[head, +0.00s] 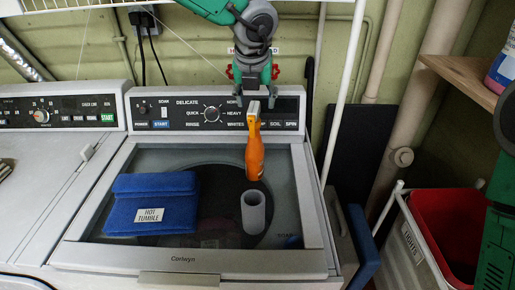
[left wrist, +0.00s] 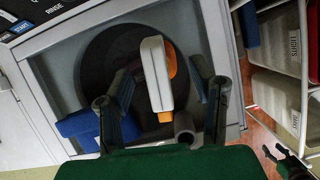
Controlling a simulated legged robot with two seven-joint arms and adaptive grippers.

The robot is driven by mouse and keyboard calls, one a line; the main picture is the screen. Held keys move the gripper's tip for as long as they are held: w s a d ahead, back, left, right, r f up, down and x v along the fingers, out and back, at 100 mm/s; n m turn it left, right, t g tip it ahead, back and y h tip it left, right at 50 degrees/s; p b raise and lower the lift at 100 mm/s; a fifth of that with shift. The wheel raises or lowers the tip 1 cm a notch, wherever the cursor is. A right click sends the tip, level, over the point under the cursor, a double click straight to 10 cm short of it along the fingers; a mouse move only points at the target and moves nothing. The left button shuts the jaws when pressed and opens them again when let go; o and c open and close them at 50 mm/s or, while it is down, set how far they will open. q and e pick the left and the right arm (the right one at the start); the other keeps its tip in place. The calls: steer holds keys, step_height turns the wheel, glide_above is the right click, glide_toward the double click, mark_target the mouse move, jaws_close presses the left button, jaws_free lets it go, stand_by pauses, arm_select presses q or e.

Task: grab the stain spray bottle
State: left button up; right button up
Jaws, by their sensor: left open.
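The orange stain spray bottle (head: 255,155) with a pale grey-white head stands on the glass lid of the right-hand washer, near a grey cup. My left gripper (head: 257,98) reaches down from above, open, with its fingertips about the bottle's head. In the left wrist view the bottle's pale head (left wrist: 157,75) lies between the two spread dark fingers (left wrist: 165,98), with gaps on both sides. Contact with the fingers does not show. My right arm (head: 495,235) shows in green at the right edge. A dark gripper-like part shows at the wrist view's lower right; its jaw state is unclear.
The control panel (head: 185,114) stands behind. A red-lined bin (head: 450,225) is at right, beneath a wooden shelf (head: 468,80). A white wire rack edge crosses the top.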

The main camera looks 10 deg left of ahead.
mark_target(254, 143)
arm_select(q)
steer(key=x, duration=0.2)
steer(key=a+p+x, duration=0.1)
steer(key=x, duration=0.1)
steer(key=shift+f, duration=0.3)
steer(key=shift+w+d+f, duration=0.1)
steer(key=shift+w+f, duration=0.05)
steer(key=shift+f, duration=0.1)
steer(key=shift+d, duration=0.15)
steer(key=shift+d+r, duration=0.1)
steer(key=shift+d, duration=0.05)
steer(key=c, duration=1.1)
jaws_close()
steer(key=shift+a, duration=0.25)
